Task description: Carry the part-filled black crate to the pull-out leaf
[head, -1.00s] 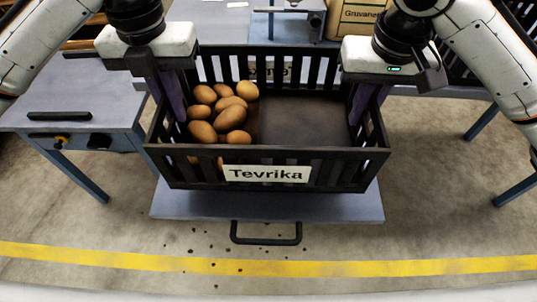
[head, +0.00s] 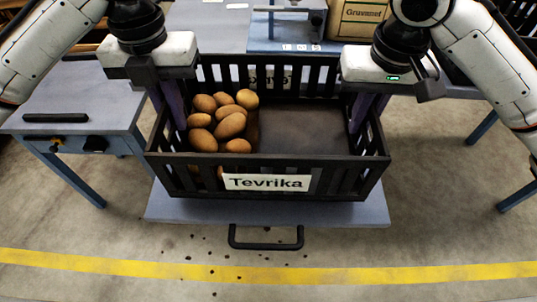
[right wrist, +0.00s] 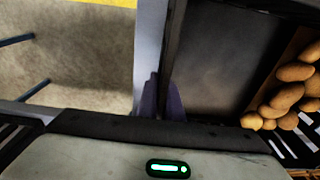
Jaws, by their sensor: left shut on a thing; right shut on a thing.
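The black crate (head: 340,178), labelled Tevrika, is over the grey pull-out leaf (head: 265,213) in the head view. Several brown potatoes (head: 230,126) lie in its left half; the right half of its floor is bare. My left gripper (head: 172,108) is shut on the crate's left end wall. My right gripper (head: 365,108) is shut on its right end wall. In the right wrist view, the purple fingers of the right gripper (right wrist: 163,98) straddle the wall. The leaf's front strip and black handle (head: 265,240) show below the crate. I cannot tell whether the crate touches the leaf.
A grey table (head: 75,92) with a black-handled drawer front stands at the left. A cardboard box labelled Gruvamet (head: 358,18) sits at the back right. Dark crumbs (head: 212,270) lie on the floor before a yellow line (head: 400,274). The floor at the right is open.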

